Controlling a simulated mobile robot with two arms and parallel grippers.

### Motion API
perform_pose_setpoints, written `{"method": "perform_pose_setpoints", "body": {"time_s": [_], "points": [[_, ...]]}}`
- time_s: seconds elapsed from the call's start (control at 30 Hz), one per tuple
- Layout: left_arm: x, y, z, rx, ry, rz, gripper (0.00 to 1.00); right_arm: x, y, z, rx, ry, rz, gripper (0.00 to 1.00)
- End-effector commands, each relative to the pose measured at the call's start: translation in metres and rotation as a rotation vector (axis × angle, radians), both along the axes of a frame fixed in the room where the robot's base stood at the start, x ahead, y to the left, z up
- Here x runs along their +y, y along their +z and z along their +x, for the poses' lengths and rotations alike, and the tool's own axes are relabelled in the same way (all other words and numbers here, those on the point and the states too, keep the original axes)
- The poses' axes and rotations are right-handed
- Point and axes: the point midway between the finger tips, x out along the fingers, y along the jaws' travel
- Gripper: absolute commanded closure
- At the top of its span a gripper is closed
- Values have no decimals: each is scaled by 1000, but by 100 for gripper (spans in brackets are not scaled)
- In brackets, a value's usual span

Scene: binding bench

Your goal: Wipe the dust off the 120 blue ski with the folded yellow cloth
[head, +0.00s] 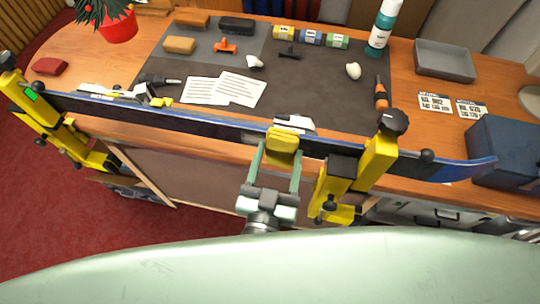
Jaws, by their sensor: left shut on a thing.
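The blue ski (200,119) lies long and dark across the view, held near its ends by two yellow clamps on the bench's front edge. My left gripper (277,158) is in front of the ski's middle, with its fingers on either side of the folded yellow cloth (284,146). It is shut on the cloth, which overlaps the ski in the picture; I cannot tell whether it touches the ski. A white binding part shows just behind the cloth. Dust on the ski is too small to make out. My right gripper is not in view.
The left clamp (45,118) and right clamp (376,160) stand up around the ski. Behind it, a dark mat (320,98) holds papers, tools, wax blocks and a bottle (381,28).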

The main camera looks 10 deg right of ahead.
Motion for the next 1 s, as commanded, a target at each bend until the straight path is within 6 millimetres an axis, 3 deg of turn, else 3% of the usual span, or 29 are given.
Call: {"method": "perform_pose_setpoints", "body": {"time_s": [0.33,1.0], "points": [[-16,0,-3,-1,0,0,71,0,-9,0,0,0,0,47],[24,0,12,-3,4,2,71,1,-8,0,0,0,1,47]]}}
